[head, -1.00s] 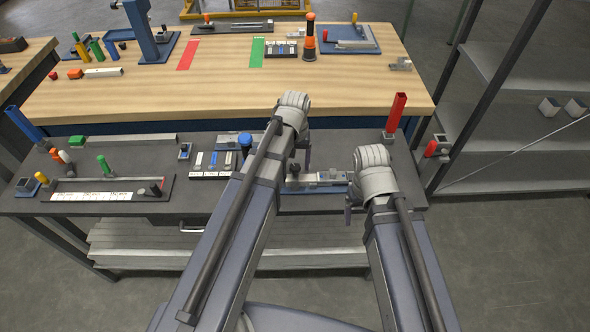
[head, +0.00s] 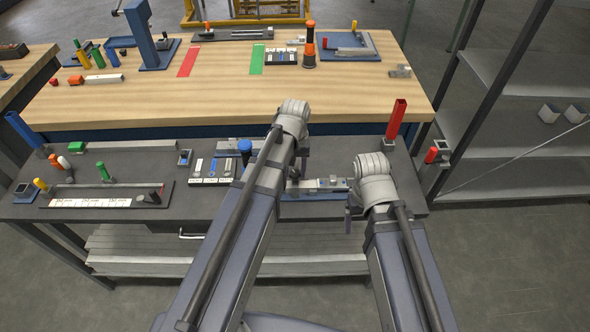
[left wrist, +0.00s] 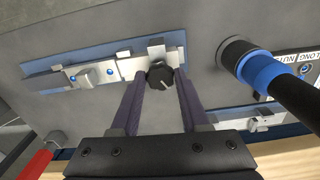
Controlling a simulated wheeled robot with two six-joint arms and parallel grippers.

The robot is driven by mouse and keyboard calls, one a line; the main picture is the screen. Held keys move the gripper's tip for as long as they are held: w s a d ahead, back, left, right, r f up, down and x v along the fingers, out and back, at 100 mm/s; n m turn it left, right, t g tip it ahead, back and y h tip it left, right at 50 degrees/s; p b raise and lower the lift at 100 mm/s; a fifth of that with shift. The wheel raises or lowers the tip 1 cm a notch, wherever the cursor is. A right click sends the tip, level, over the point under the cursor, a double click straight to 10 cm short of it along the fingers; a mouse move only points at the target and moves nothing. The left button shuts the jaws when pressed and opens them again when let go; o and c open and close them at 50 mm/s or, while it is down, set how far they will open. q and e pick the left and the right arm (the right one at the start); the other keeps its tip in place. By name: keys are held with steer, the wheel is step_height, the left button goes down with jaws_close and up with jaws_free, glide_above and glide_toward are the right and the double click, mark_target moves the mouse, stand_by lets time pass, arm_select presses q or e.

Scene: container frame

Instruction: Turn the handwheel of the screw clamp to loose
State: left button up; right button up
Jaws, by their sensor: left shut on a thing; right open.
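The screw clamp (head: 322,185) is a grey metal piece on a blue base plate near the front edge of the dark bench. It also shows in the left wrist view (left wrist: 132,66). Its handwheel, a small black knob with a pale line on top (left wrist: 160,76), sits between my left fingertips. My left gripper (left wrist: 161,82) is shut on the handwheel from both sides. In the head view my left gripper (head: 297,170) partly hides the clamp. My right gripper (head: 349,216) is open and empty, right of the clamp at the bench's front edge.
A blue-topped black post (head: 245,150) stands left of the clamp, close to my left arm. A red post (head: 396,120) stands at the back right of the dark bench. A long measuring fixture (head: 105,195) lies at the left. The wooden table (head: 150,107) is behind.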

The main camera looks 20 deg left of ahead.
arm_select(q)
jaws_close()
steer(key=n, duration=0.6)
steer(key=shift+n, duration=0.4)
steer(key=n, duration=1.2)
steer(key=shift+w+n, duration=0.1)
steer(key=shift+n, duration=0.3)
steer(key=n, duration=0.6)
steer(key=shift+n, duration=0.4)
steer(key=o, duration=1.2)
jaws_free()
steer(key=shift+c, duration=0.2)
